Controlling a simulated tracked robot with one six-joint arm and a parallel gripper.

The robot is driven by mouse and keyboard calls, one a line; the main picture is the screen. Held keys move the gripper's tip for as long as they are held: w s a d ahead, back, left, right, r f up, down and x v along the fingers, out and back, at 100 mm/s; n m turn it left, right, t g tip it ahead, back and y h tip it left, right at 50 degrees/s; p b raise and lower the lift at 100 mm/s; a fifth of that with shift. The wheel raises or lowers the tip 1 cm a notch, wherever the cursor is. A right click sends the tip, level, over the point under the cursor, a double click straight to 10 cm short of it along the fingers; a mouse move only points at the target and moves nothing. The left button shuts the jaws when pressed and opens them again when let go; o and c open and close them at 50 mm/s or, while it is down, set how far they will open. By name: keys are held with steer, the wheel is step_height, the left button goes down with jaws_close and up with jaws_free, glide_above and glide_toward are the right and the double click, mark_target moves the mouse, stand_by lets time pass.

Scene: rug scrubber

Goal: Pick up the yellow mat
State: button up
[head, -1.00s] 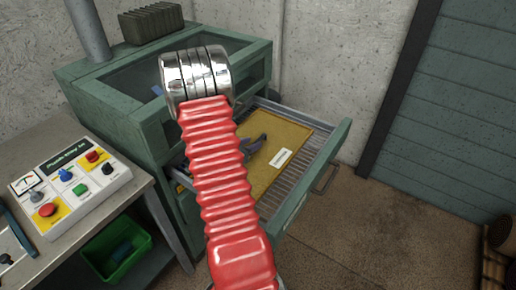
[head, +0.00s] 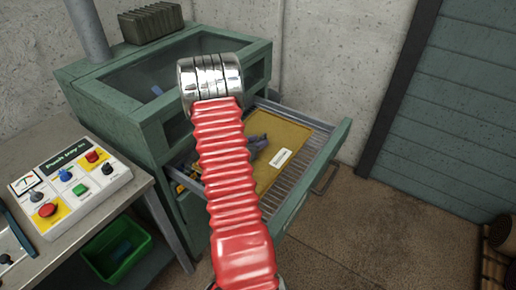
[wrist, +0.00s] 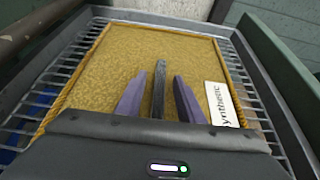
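The yellow mat (head: 295,138) lies flat on the wire rack of the pulled-out drawer. It has a braided edge and a white label (head: 280,158). In the wrist view the mat (wrist: 90,70) fills the middle, and its label (wrist: 221,105) partly reads "ynthetic". My gripper (head: 258,143) is over the mat, partly hidden behind my red arm in the head view. In the wrist view my gripper (wrist: 158,78) shows purple and grey fingers spread apart, with mat visible between them. Whether they touch the mat I cannot tell.
The drawer (head: 310,185) sticks out of a green cabinet (head: 110,100). A control panel (head: 75,180) reading "Push tray in" stands on a bench at left, above a green bin (head: 118,250).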

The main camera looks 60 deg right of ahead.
jaws_close()
stand_by(0.4)
